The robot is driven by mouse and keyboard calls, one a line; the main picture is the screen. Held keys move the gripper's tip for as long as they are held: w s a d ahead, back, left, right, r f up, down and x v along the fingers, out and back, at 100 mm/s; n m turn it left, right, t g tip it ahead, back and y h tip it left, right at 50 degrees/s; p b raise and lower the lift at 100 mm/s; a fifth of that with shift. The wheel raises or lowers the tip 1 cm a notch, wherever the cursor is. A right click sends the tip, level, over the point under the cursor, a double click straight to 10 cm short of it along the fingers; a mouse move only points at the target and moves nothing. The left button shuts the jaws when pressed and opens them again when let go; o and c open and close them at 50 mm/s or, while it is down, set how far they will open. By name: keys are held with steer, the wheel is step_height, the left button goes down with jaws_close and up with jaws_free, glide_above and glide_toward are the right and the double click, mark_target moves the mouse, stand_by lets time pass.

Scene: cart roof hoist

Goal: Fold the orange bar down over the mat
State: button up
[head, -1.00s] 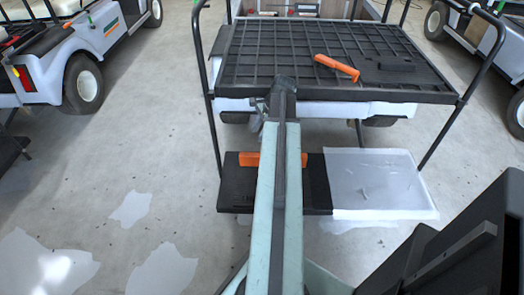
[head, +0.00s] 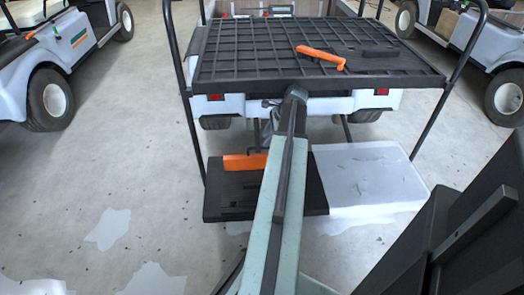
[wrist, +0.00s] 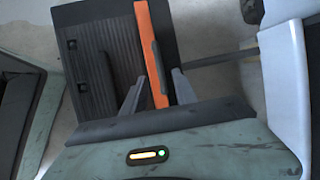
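An orange bar (head: 245,162) stands along the back edge of a black mat (head: 228,192) on the low rear step of a cart; my arm hides its right end. In the wrist view, the orange bar (wrist: 146,45) runs lengthwise between the two grey fingers of my gripper (wrist: 160,75), beside the ribbed black mat (wrist: 92,75). The fingers are apart, with a gap showing on the right of the bar. I cannot tell whether the left finger touches it. In the head view, my gripper is mostly hidden behind my arm.
A pale translucent panel (head: 365,175) lies right of the mat. Above is a black gridded rack (head: 250,60) with another orange handle (head: 322,55) on it. Black posts rise at its sides. Other carts (head: 55,65) stand left and right. Open floor (head: 130,150) lies to the left.

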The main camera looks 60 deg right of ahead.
mark_target(262, 148)
steer(key=b+x, duration=0.3)
steer(key=x, duration=0.2)
steer(key=shift+w+f, duration=0.1)
steer(key=shift+f, duration=0.25)
steer(key=shift+r, duration=0.1)
jaws_close()
stand_by(0.7)
